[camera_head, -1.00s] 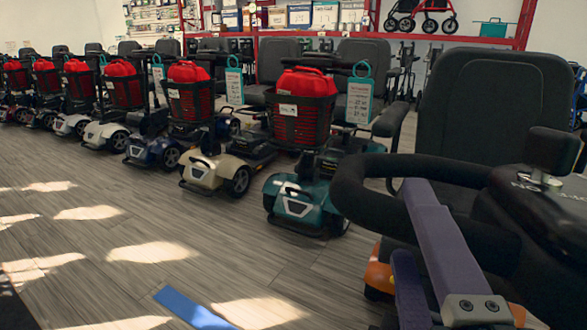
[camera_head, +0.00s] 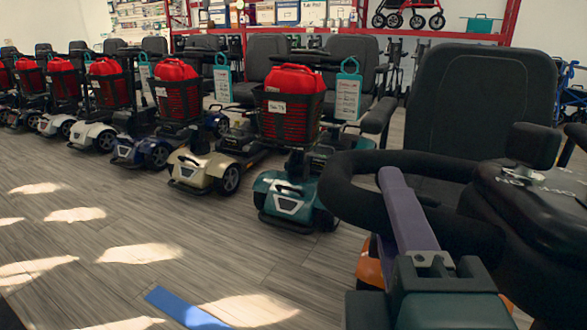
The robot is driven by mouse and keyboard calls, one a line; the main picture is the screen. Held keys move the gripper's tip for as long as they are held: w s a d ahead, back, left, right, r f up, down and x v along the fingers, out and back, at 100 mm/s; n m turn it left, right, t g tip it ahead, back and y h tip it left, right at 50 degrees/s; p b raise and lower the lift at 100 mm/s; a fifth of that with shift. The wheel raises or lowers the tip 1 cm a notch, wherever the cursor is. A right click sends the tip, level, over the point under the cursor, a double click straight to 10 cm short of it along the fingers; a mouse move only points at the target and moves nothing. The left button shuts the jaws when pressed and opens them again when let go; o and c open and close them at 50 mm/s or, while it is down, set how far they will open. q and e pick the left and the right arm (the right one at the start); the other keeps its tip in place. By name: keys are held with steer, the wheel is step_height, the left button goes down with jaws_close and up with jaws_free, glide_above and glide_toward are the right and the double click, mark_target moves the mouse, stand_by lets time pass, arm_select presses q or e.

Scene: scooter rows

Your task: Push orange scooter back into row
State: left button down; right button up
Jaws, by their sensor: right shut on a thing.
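The orange scooter (camera_head: 371,268) stands close at the right. It has a black seat (camera_head: 482,95), a dark console and a thick black loop handlebar (camera_head: 347,188). Only a little of its orange body shows low down; the rest is hidden by my arm or out of frame. My right gripper (camera_head: 393,178) reaches up from the bottom with purple fingers and is shut on the near part of the loop handlebar. The hidden side of the grip cannot be seen. My left gripper is not in view.
A blue floor strip (camera_head: 186,307) lies in front. The wooden floor at left is clear. Red shelving stands behind.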

jaws_close()
stand_by(0.8)
